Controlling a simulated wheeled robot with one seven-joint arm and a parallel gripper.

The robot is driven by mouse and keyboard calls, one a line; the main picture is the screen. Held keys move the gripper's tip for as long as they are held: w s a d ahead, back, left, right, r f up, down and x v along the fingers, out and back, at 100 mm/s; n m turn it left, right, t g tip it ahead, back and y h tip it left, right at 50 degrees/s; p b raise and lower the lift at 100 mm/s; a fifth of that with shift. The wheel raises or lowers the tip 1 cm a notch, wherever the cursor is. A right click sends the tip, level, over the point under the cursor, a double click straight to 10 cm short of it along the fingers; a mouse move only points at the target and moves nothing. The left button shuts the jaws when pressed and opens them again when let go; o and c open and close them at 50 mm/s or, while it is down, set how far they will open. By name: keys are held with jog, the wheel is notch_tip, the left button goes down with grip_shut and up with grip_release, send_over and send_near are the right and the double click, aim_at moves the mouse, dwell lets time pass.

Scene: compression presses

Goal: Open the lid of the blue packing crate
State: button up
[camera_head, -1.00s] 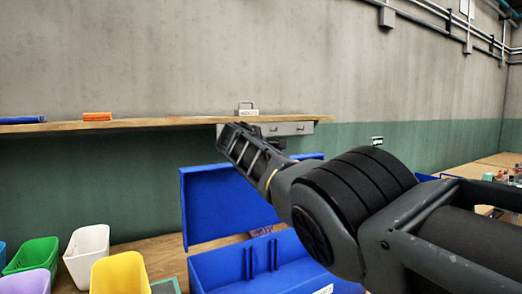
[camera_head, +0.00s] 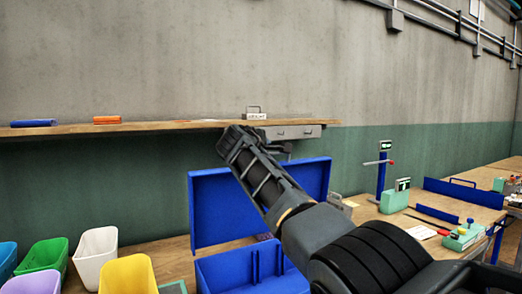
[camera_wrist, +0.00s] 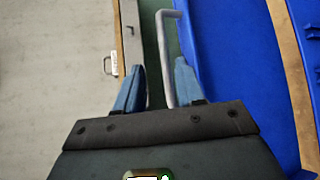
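The blue packing crate (camera_head: 212,274) stands on the bench in the head view, partly hidden by my arm. Its lid (camera_head: 215,212) stands raised, about upright, at the back of the open crate body. My gripper (camera_head: 236,140) is above the lid's top edge, below the shelf. In the wrist view my gripper's fingers (camera_wrist: 158,82) are apart, one on each side of a grey bar handle (camera_wrist: 164,50). The handle is beside the blue lid surface (camera_wrist: 235,60). I cannot tell whether a finger touches it.
A wooden shelf (camera_head: 150,127) with a drawer unit (camera_head: 290,132) runs along the wall close to my gripper. White (camera_head: 95,255), yellow (camera_head: 128,275) and green (camera_head: 45,256) bins stand left of the crate. Bench tools (camera_head: 395,197) stand at right.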

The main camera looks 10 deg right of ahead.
jog(key=v, duration=0.4)
jog(key=shift+s+a+r+b, duration=0.1)
jog(key=shift+r+b, duration=0.05)
jog(key=shift+b, duration=0.2)
